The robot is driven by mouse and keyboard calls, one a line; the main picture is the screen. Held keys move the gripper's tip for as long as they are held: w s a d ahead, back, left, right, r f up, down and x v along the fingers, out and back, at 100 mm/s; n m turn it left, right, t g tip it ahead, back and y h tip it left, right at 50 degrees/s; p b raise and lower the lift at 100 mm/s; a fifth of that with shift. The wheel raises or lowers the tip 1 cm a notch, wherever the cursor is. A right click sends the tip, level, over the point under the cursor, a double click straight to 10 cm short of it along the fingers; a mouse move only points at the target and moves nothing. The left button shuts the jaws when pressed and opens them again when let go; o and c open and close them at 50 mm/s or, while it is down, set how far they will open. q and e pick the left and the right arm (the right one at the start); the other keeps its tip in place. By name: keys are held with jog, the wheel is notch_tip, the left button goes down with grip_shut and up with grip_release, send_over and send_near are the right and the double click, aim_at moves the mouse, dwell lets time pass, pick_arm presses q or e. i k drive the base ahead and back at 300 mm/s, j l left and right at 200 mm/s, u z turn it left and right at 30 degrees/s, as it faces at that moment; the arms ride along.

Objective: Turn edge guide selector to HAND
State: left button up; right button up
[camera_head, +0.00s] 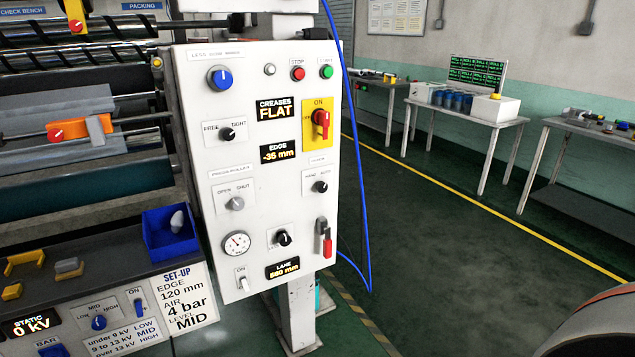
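The edge guide selector (320,187) is a small black knob at the right side of the white control panel (215,110). A small plate above it seems to read HAND on the left and AUTO on the right. Its pointer seems to lean to the right, toward AUTO, but it is too small to be sure. The EDGE display (278,152) to its upper left reads -35 mm. Neither of my grippers is in view, and nothing touches the selector.
A red switch on a yellow plate (318,112) sits above the selector, and a red-handled lever (325,240) is below. A blue cable (361,190) hangs along the panel's right edge. Rollers (80,100) stand at left.

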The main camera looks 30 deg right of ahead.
aim_at(321, 187)
jog(key=z, duration=1.15)
